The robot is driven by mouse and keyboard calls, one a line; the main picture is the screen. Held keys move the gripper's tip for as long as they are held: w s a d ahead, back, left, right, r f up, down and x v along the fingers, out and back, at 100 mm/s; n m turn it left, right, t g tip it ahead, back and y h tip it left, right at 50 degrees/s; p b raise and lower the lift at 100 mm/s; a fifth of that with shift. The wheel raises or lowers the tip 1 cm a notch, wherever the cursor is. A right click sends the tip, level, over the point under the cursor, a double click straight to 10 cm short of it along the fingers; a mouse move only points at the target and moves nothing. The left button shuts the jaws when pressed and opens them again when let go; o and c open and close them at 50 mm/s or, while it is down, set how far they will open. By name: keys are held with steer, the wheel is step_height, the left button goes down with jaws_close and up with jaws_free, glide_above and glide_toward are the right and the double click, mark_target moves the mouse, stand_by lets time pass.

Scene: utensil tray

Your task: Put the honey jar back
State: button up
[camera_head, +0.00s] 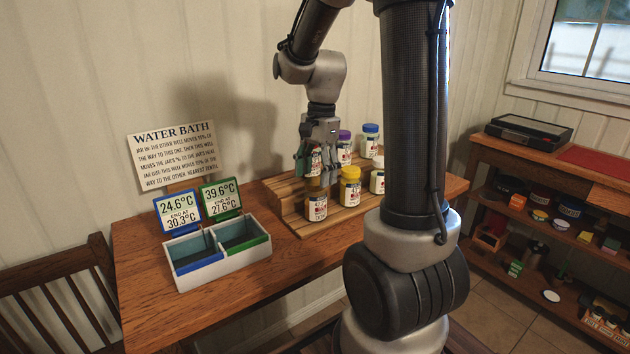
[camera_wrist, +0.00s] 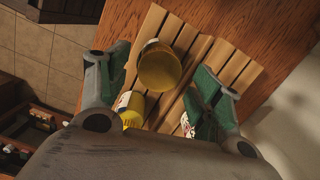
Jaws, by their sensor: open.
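An amber jar (camera_head: 317,205) stands upright at the front left of the stepped wooden rack (camera_head: 283,200); I take it for the honey jar, but its label is too small to read. In the wrist view a golden-amber round jar (camera_wrist: 160,68) shows between the fingers, apparently the same one. My gripper (camera_head: 317,166) is open, pointing down just above it in the head view. I cannot tell whether the fingers touch the jar. A jar on the upper step is partly hidden behind the gripper.
A yellow-lidded jar (camera_head: 350,186) stands close at right, with a white-lidded jar (camera_head: 377,178) beyond. Purple-lidded (camera_head: 345,147) and blue-lidded (camera_head: 370,140) jars stand behind. The white water bath (camera_head: 222,266) at left has two empty-looking wells.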

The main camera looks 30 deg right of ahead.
step_height(320, 180, up, 10)
steer(key=s+a+n+t, duration=0.1)
steer(key=s+n+t, duration=0.1)
steer(key=s+n, duration=0.5)
steer(key=s+a+n+t+h, duration=0.1)
steer(key=s+a+n+t, duration=0.1)
steer(key=s+n, duration=0.6)
steer(key=shift+s+a+f+t, duration=0.15)
steer(key=shift+s+f+t, duration=0.3)
steer(key=shift+s, duration=0.35)
